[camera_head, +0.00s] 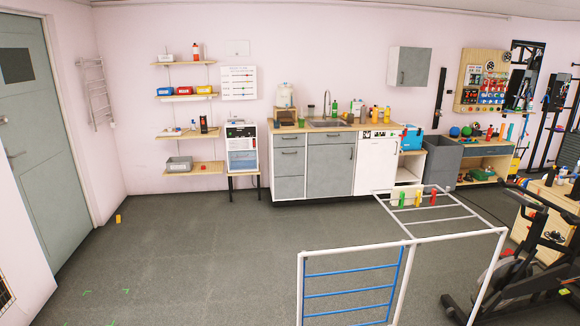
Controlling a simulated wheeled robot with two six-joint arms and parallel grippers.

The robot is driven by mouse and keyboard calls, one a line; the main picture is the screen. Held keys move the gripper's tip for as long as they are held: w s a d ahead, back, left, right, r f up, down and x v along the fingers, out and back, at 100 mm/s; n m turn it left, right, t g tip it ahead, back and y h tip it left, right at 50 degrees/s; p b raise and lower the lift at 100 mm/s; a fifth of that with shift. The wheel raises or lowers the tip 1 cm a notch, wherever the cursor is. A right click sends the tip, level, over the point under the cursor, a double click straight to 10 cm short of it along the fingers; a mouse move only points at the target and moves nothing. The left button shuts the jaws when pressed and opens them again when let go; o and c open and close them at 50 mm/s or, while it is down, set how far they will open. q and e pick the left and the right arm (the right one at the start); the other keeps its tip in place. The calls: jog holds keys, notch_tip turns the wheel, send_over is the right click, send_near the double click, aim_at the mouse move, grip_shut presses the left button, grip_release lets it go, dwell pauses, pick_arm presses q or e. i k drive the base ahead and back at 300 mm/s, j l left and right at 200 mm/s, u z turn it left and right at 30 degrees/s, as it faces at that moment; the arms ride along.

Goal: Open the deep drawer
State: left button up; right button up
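A grey and white kitchen counter with a wooden top (340,126) stands against the back wall. At its left end is a stack of grey drawers, with a shallow top drawer (289,141) and taller fronts below, including a deeper drawer front (290,163). A further grey front (290,188) lies beneath it. All look closed, with thin dark handles on the upper ones. A grey door front (330,172) is to their right. Neither of my grippers is in view.
Wide grey floor (210,250) lies open before the counter. A white frame with blue bars (350,295) stands in the near centre right, with an exercise bike (510,265) beyond it at right.

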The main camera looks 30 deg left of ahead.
aim_at(291, 161)
jog(key=j+u, duration=0.1)
jog(key=u, duration=1.45)
jog(key=i+j, duration=0.15)
jog(key=j, duration=0.25)
jog(key=i+j+z, duration=0.1)
jog(key=j, duration=0.3)
jog(key=i+j, duration=0.2)
jog(key=j, duration=0.2)
jog(key=i+j, duration=0.45)
jog(key=i, duration=0.3)
jog(key=i+j, duration=0.25)
jog(key=i+z, duration=0.2)
jog(key=i, duration=0.75)
jog(key=i+j+z, duration=0.15)
jog(key=i, duration=0.85)
jog(key=i+z, duration=0.3)
jog(key=i, duration=0.65)
jog(key=i+j+z, duration=0.1)
jog(key=i+z, duration=0.2)
jog(key=i, duration=0.65)
jog(key=i+j+z, duration=0.1)
jog(key=i+z, duration=0.15)
jog(key=i, duration=0.25)
jog(key=i+j+z, duration=0.25)
jog(key=i, duration=0.25)
jog(key=i+j+z, duration=0.25)
jog(key=i, duration=0.25)
jog(key=i+j+z, duration=0.25)
jog(key=i, duration=0.25)
jog(key=j, duration=0.1)
